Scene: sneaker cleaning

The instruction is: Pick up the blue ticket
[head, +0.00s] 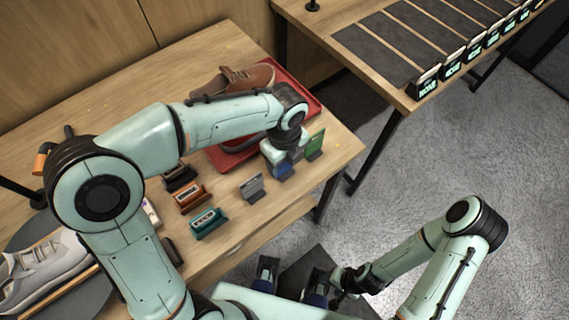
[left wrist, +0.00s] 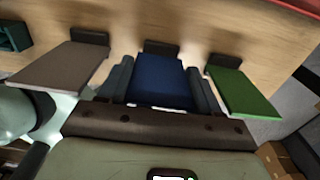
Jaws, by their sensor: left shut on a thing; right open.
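The blue ticket (left wrist: 160,78) is between the two fingers of my left gripper (left wrist: 160,90) in the left wrist view, its far end at a small dark holder (left wrist: 163,47). My left gripper (head: 280,158) is shut on the ticket. In the head view it is over the table's right part, and only a little blue of the ticket (head: 282,171) shows below it. I cannot tell whether the ticket is clear of its holder. My right gripper (head: 291,279) is open and empty, low in front of the table.
A grey ticket (head: 252,187) stands left of the blue one and a green ticket (head: 316,144) right of it, both close to my left gripper. Cassette-like items (head: 207,222), a red tray (head: 307,99) with a brown shoe (head: 247,78), and a pale sneaker (head: 45,268) are also on the table.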

